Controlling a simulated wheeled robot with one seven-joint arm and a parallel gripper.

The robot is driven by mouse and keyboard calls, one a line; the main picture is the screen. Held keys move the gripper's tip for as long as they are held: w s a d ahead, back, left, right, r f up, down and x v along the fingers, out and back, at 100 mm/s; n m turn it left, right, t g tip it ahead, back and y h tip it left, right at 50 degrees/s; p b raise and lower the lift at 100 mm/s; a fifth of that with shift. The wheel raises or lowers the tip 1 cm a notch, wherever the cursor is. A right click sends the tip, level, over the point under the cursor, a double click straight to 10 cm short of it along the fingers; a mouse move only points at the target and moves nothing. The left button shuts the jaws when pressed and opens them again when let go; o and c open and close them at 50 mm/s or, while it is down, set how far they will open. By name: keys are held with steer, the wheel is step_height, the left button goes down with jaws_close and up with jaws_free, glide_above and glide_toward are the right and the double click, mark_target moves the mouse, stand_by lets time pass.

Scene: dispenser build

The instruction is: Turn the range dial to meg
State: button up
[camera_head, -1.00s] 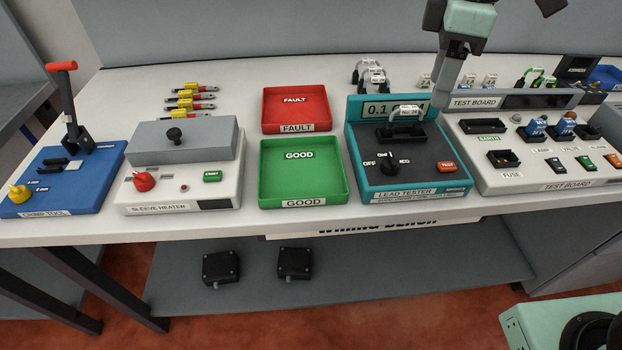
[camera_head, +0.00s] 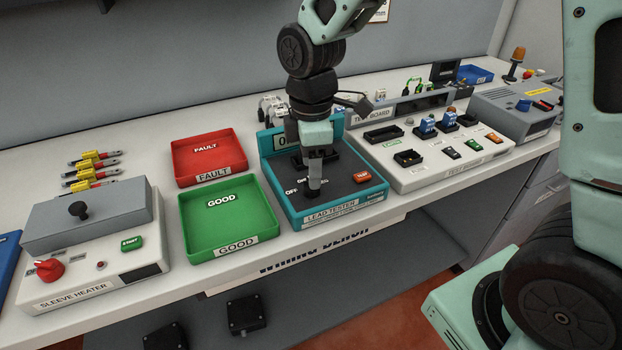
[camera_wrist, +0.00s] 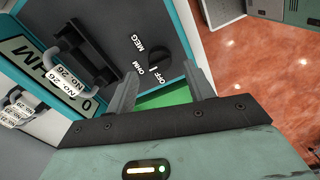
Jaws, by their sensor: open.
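The lead tester (camera_head: 345,205) is a teal box with a dark top, its OFF and OHM labels showing in the head view. MEG, OHM and OFF are printed around the dial. I cannot tell whether the fingers touch the dial or exactly where it points.
A lead tagged No. 26 (camera_wrist: 70,78) sits in the tester's black clip. The green GOOD tray (camera_head: 228,215) and red FAULT tray (camera_head: 208,157) are to the left. The test board (camera_head: 430,145) stands close on the right.

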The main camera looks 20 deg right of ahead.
mark_target(307, 192)
steer(key=shift+f, duration=2)
steer(key=c, duration=1)
steer(key=shift+o, duration=0.2)
steer(key=m+p, duration=0.2)
steer(key=m, duration=0.4)
steer(key=shift+r, duration=0.15)
steer(key=m+p, duration=0.1)
steer(key=m, duration=0.4)
steer(key=shift+m, duration=0.4)
